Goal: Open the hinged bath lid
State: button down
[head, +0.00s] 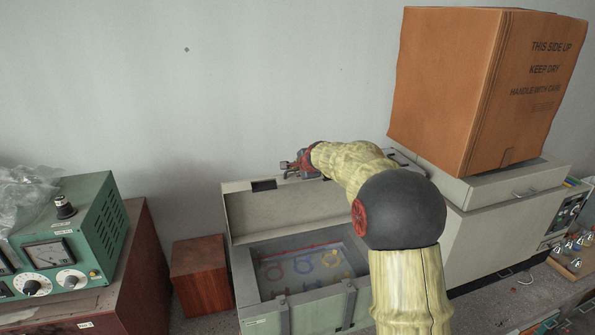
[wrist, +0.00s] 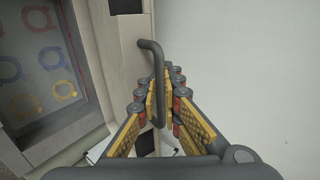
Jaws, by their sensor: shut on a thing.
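The bath (head: 285,315) is a grey-green tank with its hinged lid (head: 285,208) raised steeply behind the opening. Coloured rings show inside the bath, in the wrist view too (wrist: 45,60). My gripper (head: 298,166) is at the top edge of the lid, partly hidden by my own arm. In the wrist view, my gripper (wrist: 160,100) has its yellow-padded fingers on either side of the lid's dark bar handle (wrist: 151,55) and is shut on it. My arm covers the right part of the bath and lid.
A large cardboard box (head: 445,90) stands on a pale appliance (head: 500,235) at right. A reddish wooden block (head: 200,275) stands left of the bath. A green meter unit (head: 75,235) sits further left. A plain wall (head: 250,80) rises behind the lid.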

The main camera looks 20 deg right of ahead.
jog(key=c, duration=2.2)
grip_release()
jog(key=shift+a+r, duration=0.1)
jog(key=shift+r, duration=0.1)
jog(key=shift+o, duration=0.8)
jog(key=shift+f, duration=0.1)
jog(key=shift+s, duration=0.1)
jog(key=v, duration=1.2)
